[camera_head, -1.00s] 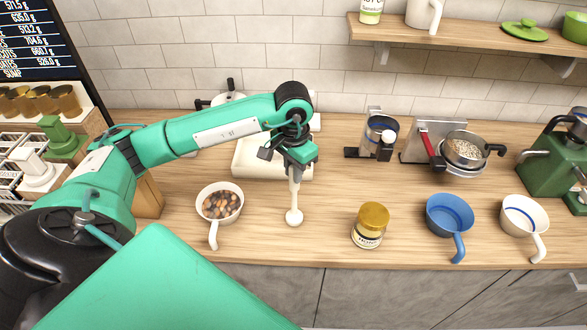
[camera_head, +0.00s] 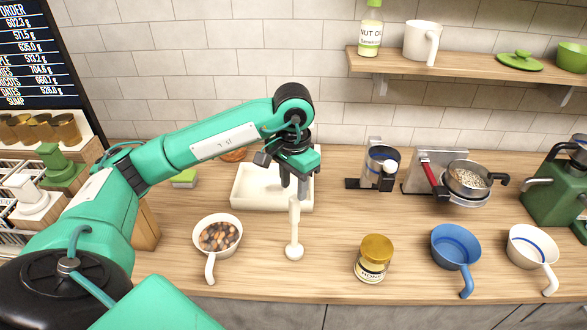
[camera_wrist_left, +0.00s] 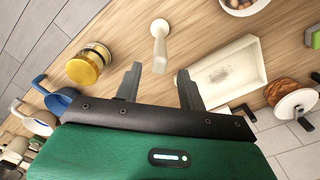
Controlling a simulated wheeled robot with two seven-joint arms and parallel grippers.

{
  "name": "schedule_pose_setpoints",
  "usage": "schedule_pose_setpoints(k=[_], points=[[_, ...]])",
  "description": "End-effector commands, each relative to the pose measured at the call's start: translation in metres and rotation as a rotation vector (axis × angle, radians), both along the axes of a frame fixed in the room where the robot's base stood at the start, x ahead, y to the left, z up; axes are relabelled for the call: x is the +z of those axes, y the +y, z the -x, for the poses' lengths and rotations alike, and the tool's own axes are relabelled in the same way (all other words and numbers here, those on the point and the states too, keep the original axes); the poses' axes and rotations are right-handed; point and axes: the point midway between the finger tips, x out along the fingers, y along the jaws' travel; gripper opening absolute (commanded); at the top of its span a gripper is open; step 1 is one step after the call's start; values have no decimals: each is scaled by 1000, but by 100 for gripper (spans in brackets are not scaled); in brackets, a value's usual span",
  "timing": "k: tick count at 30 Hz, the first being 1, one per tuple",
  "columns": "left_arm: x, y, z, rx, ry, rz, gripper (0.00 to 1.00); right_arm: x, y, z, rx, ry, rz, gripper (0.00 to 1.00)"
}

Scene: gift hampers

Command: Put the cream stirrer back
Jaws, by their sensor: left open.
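The cream stirrer (camera_head: 294,232), a pale stick with a round knob at one end, stands on the wooden counter in front of the white tray. Its knob end is on the counter. It also shows in the left wrist view (camera_wrist_left: 159,48), beyond the fingertips. My left gripper (camera_head: 294,188) is open, just above and behind the stirrer's top end. In the left wrist view its two fingers (camera_wrist_left: 159,82) are spread with nothing between them. My right gripper is not in view.
The white tray (camera_head: 243,197) lies behind the stirrer. A bowl of nuts (camera_head: 222,258) is to the left, a gold-lidded honey jar (camera_head: 374,262) to the right. A blue pan (camera_head: 456,268) and a white pan (camera_head: 545,278) are farther right. The shelf (camera_head: 480,65) hangs above.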

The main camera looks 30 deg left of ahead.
Motion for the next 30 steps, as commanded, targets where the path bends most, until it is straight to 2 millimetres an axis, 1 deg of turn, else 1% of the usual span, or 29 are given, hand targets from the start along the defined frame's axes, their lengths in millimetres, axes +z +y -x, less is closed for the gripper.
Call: schedule_pose_setpoints(k=[1, 7, 9, 12, 19, 30], points=[[6, 0, -1, -1, -5, 0, 40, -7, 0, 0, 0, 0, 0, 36], [38, 0, -1, 0, -4, 0, 40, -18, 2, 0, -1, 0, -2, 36], [47, 0, 0, 0, -3, -1, 40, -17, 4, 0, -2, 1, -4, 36], [55, 0, 0, 0, -2, -1, 40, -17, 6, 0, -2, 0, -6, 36], [63, 0, 0, 1, 0, 0, 40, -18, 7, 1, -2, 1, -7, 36], [64, 0, 0, 0, 1, 0, 40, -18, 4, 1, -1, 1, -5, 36]])
